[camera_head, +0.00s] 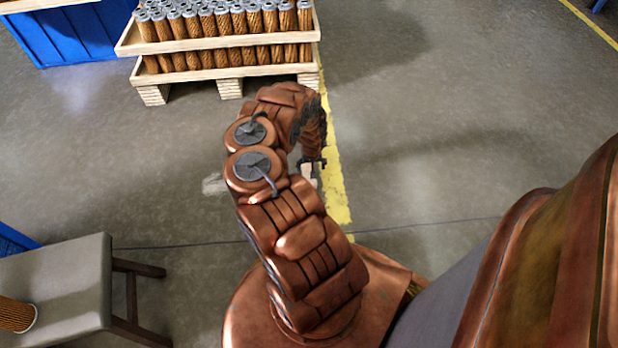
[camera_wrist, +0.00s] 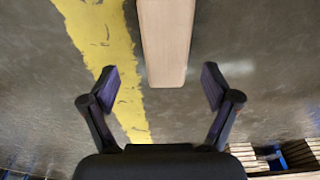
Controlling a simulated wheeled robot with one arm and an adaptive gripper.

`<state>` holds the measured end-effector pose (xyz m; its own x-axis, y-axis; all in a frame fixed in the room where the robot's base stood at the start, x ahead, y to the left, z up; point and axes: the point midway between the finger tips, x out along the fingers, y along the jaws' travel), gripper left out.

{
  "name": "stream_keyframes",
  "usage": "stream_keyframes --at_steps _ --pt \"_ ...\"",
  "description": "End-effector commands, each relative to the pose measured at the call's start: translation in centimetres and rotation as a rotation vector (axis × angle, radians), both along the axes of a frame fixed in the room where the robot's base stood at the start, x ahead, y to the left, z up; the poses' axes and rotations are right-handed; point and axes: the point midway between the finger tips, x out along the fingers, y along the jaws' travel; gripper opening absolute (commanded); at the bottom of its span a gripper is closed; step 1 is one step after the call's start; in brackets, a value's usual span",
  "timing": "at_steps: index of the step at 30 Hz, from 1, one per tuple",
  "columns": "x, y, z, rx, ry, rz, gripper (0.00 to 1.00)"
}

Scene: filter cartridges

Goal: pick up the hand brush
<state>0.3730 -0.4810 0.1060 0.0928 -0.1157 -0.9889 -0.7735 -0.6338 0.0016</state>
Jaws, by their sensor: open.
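The hand brush shows in the wrist view as a pale wooden handle (camera_wrist: 166,40), running from the top edge down to a blunt end between the fingertips. A small pale piece of it (camera_head: 309,174) shows in the head view by the yellow line, mostly hidden by my arm. The bristles cannot be made out. My gripper (camera_wrist: 161,83) is open, with one dark finger on each side of the handle's end and a gap on both sides. Whether the fingertips are level with the handle cannot be told.
A wooden pallet (camera_head: 230,45) with rows of filter cartridges (camera_head: 215,22) stands at the back. A grey-topped bench (camera_head: 70,285) is at the lower left, with a cartridge (camera_head: 15,315) on it. A pale patch (camera_head: 214,184) lies left of my arm. Floor on the right is clear.

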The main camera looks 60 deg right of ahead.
Motion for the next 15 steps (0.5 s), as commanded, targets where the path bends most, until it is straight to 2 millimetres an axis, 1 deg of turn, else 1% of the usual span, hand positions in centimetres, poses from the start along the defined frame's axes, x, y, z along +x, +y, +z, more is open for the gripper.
stream_keyframes --at_steps 9,12,15 --pt "0.9 0.2 -4.1 0.001 -0.001 -0.001 0.88" --pt "1.0 0.1 -5.0 0.001 -0.001 -0.001 0.88" --pt "1.0 0.1 -5.2 0.001 -0.001 0.001 0.88"
